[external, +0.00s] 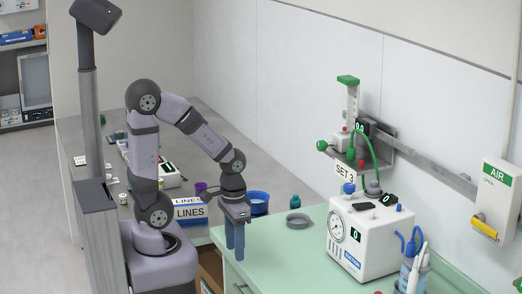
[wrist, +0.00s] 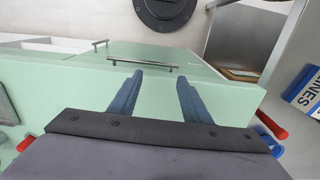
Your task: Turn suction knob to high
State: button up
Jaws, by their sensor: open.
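The white suction unit (external: 370,238) stands on the green counter at the right in the external view. Its front has a round gauge, a dark display reading 0 and a blue label. A black part (external: 388,200) on its top also shows a 0; I cannot tell for sure which part is the suction knob. My gripper (external: 235,252) points down at the counter's left edge, well left of the unit and apart from it. In the wrist view my gripper (wrist: 160,84) has two separated blue fingers with nothing between them. The unit is not visible there.
A blue-and-white LINES box (external: 190,211), a blue bowl (external: 258,201) and a grey ring (external: 299,220) are near my gripper. A wall rail (external: 430,172) with a green tube runs above the unit. A yellow-handled AIR box (external: 497,195) is at right. The green counter (external: 285,255) between gripper and unit is mostly clear.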

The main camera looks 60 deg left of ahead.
jog(key=w+d+r+m+p, duration=0.1)
jog(key=w+r+m, duration=0.5)
jog(key=w, duration=0.2)
jog(key=m+t+y+p, duration=0.3)
jog(key=m+p, duration=0.1)
jog(key=m, duration=1.7)
send_near(350, 184)
jog(key=shift+p+x, duration=0.85)
jog(key=shift+x, duration=3.15)
jog(key=shift+s+d+f, duration=0.1)
jog(key=shift+s, duration=0.1)
jog(key=c, duration=1)
jog(key=shift+c, duration=0.2)
jog(key=shift+n+p, duration=0.4)
jog(key=shift+p, duration=0.2)
